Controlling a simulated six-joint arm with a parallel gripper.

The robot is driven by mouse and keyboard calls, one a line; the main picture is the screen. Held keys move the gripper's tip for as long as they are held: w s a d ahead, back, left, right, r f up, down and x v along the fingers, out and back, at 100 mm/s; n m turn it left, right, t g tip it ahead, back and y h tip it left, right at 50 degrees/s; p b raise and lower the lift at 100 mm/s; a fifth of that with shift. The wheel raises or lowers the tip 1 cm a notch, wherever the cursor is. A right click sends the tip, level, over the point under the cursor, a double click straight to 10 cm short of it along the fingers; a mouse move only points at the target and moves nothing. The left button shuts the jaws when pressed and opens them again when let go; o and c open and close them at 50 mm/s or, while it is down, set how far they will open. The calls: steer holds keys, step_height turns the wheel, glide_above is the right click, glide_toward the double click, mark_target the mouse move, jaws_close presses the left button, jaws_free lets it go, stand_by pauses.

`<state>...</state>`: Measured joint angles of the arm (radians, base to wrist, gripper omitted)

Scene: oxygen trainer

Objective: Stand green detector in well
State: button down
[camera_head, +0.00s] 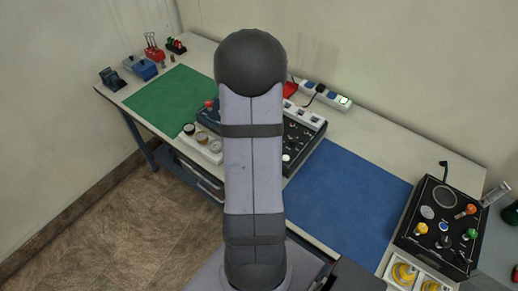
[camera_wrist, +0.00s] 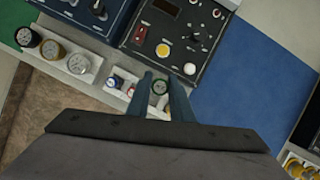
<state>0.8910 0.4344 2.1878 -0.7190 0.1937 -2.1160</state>
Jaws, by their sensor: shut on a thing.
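In the wrist view my gripper (camera_wrist: 160,90) has its two blue-grey fingers on either side of a small round piece with a green rim and a pale face, which looks like the green detector (camera_wrist: 160,87). My gripper is shut on it, over the front edge of the bench beside the white tray. The white tray (camera_wrist: 92,76) has small red and blue-marked pieces in its near section. Which well is the detector's, and whether the detector's base touches anything, I cannot tell. In the head view my own arm hides the gripper and the detector.
A dark panel (camera_wrist: 178,38) with yellow, red and white controls lies just beyond the fingers. Several round gauges (camera_wrist: 52,49) sit in the tray's left part. A blue mat (camera_wrist: 250,85) is clear at right; a green mat (camera_head: 172,103) is at left. A black console (camera_head: 440,228) stands far right.

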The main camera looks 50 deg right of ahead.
steer(key=d+r+m+g+p, duration=0.1)
steer(key=d+r+m+p, duration=0.1)
steer(key=d, duration=1.2)
steer(key=w+d+r+m+g+p, duration=0.1)
steer(key=d+m, duration=0.2)
steer(key=d, duration=1)
steer(key=shift+w+d+r+p, duration=0.25)
steer(key=shift+d+r+p, duration=0.1)
steer(key=shift+r, duration=0.05)
steer(key=shift+f+b, duration=1.5)
steer(key=shift+f, duration=1)
steer(key=shift+f+b, duration=1.6)
steer(key=shift+f, duration=0.1)
steer(key=c, duration=1.5)
jaws_free()
